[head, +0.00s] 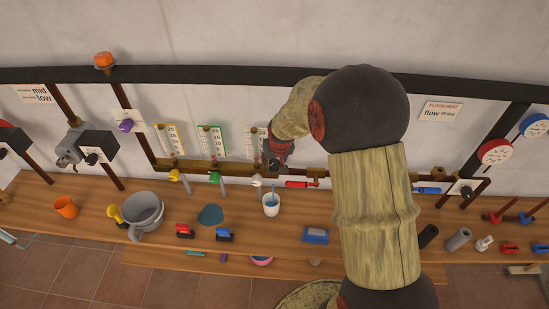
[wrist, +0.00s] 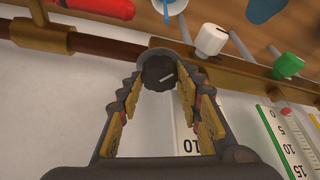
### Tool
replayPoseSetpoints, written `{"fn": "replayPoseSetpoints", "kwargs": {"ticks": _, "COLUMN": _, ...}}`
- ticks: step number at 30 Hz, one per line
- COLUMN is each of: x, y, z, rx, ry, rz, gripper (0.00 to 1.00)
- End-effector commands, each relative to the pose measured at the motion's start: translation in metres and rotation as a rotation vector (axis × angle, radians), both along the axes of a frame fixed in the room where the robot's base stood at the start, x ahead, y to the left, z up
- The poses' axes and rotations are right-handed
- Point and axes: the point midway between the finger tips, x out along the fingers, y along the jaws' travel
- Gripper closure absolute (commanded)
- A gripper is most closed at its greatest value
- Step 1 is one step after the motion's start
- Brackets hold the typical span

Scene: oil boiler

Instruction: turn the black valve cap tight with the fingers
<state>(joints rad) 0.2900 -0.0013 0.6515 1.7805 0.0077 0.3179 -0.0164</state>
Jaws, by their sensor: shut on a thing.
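The black valve cap (wrist: 160,71) is a round dark knob with a pale line on its face, seen in the wrist view at the pipe. My gripper (wrist: 160,78) has one finger on each side of the cap, and its fingertips are shut on it. In the head view my gripper (head: 276,160) is at the wall pipe, in front of the third gauge (head: 254,141). There the cap is hard to make out behind the fingers.
A white-handled valve (wrist: 211,39) and a green-handled valve (wrist: 287,65) are beside the cap in the wrist view. A red lever (head: 301,184) lies right of my gripper. The bench (head: 160,243) below holds a grey pot (head: 143,214), a white cup (head: 271,206) and small parts.

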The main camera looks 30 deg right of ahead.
Motion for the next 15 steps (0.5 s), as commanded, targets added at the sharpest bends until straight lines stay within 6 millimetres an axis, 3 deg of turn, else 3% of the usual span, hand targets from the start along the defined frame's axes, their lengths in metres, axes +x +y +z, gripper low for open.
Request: {"fn": "replayPoseSetpoints", "kwargs": {"ticks": 15, "x": 0.0027, "y": 0.0031, "z": -0.0069, "rx": -0.002, "ry": -0.004, "rz": -0.367, "gripper": 0.9}}
